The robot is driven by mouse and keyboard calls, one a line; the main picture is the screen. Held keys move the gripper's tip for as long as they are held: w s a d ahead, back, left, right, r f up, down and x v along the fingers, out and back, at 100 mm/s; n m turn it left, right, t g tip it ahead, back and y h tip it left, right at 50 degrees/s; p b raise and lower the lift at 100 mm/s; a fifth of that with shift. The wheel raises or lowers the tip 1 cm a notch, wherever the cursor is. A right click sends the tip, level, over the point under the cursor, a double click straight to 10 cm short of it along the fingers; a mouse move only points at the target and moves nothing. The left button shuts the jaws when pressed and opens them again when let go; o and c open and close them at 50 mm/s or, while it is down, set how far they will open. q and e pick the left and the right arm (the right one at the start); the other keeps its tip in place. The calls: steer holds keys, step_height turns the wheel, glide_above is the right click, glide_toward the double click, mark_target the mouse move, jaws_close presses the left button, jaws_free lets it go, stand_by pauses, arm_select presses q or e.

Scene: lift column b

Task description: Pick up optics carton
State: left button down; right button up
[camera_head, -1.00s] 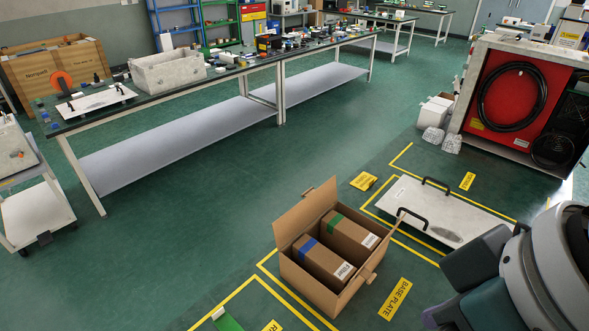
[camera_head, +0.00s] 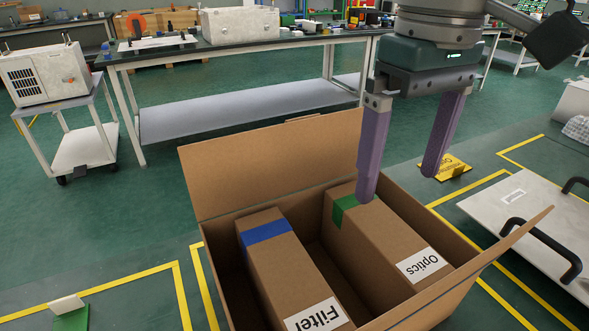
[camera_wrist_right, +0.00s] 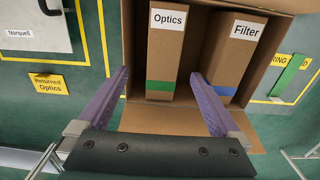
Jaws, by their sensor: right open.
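The optics carton (camera_head: 378,237) is a brown box with a green band and a white "Optics" label. It stands in the right half of an open cardboard box (camera_head: 225,188). My right gripper (camera_head: 400,185) is above the box, fingers pointing down, open and empty. In the right wrist view the optics carton (camera_wrist_right: 167,60) lies ahead between the spread purple fingers of the right gripper (camera_wrist_right: 160,80), apart from them. The filter carton (camera_head: 285,270), with a blue band, stands to its left in the same box. My left gripper is not in view.
Box flaps stand open around the cartons. A light panel with black handles (camera_head: 535,215) lies on the floor at right. A yellow "Returned Optics" sign (camera_wrist_right: 50,83) lies beside the box. A workbench (camera_head: 230,55) stands behind, with clear floor between.

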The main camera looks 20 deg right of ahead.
mark_target(382, 225)
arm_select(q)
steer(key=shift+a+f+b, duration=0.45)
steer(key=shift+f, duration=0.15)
arm_select(e)
steer(key=f, duration=0.4)
steer(key=shift+a+f, duration=0.2)
steer(key=shift+f, duration=0.1)
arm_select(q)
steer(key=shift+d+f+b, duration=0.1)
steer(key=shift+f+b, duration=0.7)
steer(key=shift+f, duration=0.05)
arm_select(e)
step_height(382, 225, down, 5)
steer(key=shift+a+f, duration=0.1)
steer(key=shift+f, duration=0.05)
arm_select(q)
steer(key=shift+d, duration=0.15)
arm_select(e)
steer(key=c, duration=0.5)
jaws_close()
